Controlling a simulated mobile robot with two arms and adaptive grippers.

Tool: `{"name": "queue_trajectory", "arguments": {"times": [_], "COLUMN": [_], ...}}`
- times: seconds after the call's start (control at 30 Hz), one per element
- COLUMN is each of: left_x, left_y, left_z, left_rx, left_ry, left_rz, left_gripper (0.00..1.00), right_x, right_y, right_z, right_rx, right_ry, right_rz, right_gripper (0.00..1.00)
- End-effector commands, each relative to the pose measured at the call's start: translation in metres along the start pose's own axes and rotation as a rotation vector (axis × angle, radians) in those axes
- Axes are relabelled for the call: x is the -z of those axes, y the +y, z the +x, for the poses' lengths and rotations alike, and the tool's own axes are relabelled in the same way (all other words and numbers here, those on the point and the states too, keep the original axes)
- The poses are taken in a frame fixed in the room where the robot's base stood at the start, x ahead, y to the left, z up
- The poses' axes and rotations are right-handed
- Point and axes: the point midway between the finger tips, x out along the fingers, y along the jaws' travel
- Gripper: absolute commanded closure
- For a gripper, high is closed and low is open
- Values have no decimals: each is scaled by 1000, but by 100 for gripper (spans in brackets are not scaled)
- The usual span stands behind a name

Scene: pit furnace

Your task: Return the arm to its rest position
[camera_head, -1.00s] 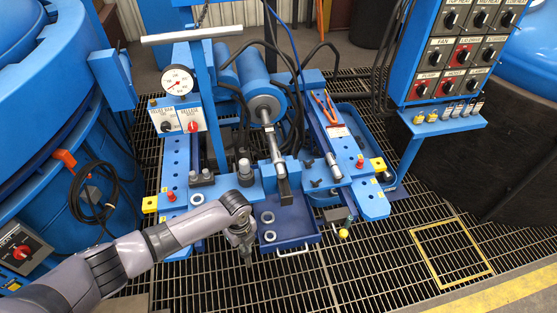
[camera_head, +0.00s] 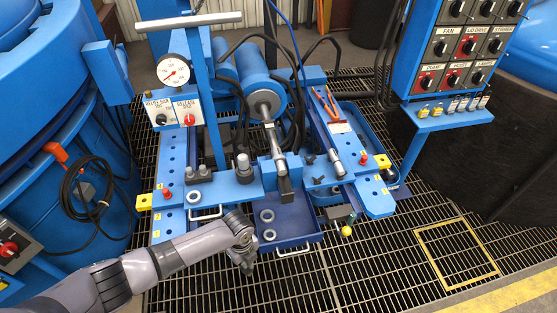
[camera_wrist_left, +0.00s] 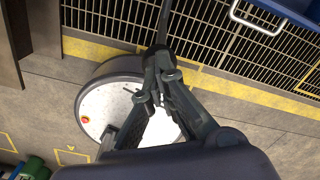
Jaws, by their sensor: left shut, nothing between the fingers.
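My left arm comes in from the lower left in the head view. My left gripper (camera_head: 247,266) hangs over the floor grating, in front of and to the left of the blue drawer (camera_head: 298,222). It is shut and holds nothing. In the left wrist view the gripper's closed fingers (camera_wrist_left: 160,50) show over the grating and the yellow floor line. Behind them is a round white-topped base with a red button, which looks like my own. My right gripper is in neither view.
The blue press bench (camera_head: 172,190) stands ahead, with a dial gauge (camera_head: 173,71) on its left. A control panel (camera_head: 462,60) hangs at the right. A blue tank (camera_head: 50,120) stands at the left. The grating (camera_head: 380,265) is clear at front right, around a yellow square outline (camera_head: 455,254).

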Motion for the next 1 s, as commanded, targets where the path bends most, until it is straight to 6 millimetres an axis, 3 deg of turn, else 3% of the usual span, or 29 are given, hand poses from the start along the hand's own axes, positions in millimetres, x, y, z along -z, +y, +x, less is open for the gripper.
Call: {"name": "queue_trajectory", "arguments": {"times": [0.03,0.2,0.3,0.4,0.77,1.0], "left_x": [-3,-12,-16,-19,-18,-10], "left_y": [-2,-7,-9,-10,-10,-5], "left_z": [-20,-64,-87,-96,-86,-40], "left_rx": [1,1,1,-1,-1,-3], "left_ry": [-1,-1,-1,0,1,1], "left_rz": [-1,-1,-1,-1,0,-1], "left_gripper": [100,100,100,100,100,100], "right_x": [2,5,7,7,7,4], "right_y": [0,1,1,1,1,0], "right_z": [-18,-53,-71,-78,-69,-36], "right_rx": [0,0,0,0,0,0], "right_ry": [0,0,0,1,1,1], "right_rz": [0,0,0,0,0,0], "right_gripper": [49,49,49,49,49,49]}}
